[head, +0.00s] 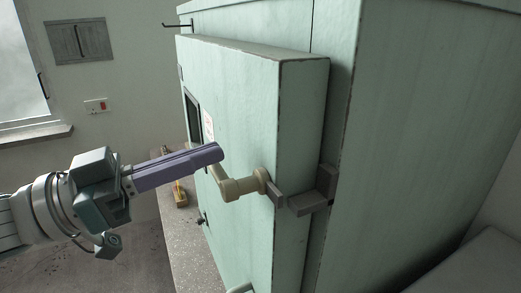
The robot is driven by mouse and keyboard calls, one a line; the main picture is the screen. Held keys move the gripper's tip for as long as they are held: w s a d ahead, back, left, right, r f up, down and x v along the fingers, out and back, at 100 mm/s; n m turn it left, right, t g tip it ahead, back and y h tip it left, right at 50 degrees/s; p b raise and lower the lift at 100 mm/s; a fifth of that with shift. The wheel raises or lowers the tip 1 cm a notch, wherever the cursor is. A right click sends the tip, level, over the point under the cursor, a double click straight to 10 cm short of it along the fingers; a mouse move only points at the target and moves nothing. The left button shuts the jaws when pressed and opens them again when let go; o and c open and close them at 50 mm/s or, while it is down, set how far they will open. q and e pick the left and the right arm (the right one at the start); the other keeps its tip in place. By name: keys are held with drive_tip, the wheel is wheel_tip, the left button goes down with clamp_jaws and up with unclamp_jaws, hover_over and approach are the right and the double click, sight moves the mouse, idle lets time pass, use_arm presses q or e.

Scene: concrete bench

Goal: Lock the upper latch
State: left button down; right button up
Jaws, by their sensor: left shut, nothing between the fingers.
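The upper latch (240,187) is a beige cranked handle on the edge side of a thick pale green door (240,110). Its free end points up and to the left. A dark bracket (310,199) sits beside it on the cabinet side, across the door edge. My left gripper (216,153) has long purple fingers, shut and empty. Its tips are just above the handle's free end; I cannot tell whether they touch it. My right gripper is out of view.
The green cabinet (430,110) fills the right side. Part of a lower handle (240,289) shows at the bottom edge. A yellow-handled tool (180,194) lies on the grey bench (197,250) behind my fingers. A wall panel (79,42) and socket (97,106) are at left.

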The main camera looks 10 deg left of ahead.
use_arm(q)
drive_tip(key=shift+f+n, duration=0.15)
drive_tip(key=shift+n, duration=0.15)
idle(0.5)
drive_tip(key=r+p, duration=0.3)
drive_tip(key=r, duration=0.1)
drive_tip(key=shift+w+d, duration=0.2)
drive_tip(key=shift+w, duration=0.05)
drive_tip(key=b+v, duration=0.4)
drive_tip(key=v, duration=0.6)
drive_tip(key=shift+b, duration=0.3)
drive_tip(key=shift+d, duration=0.1)
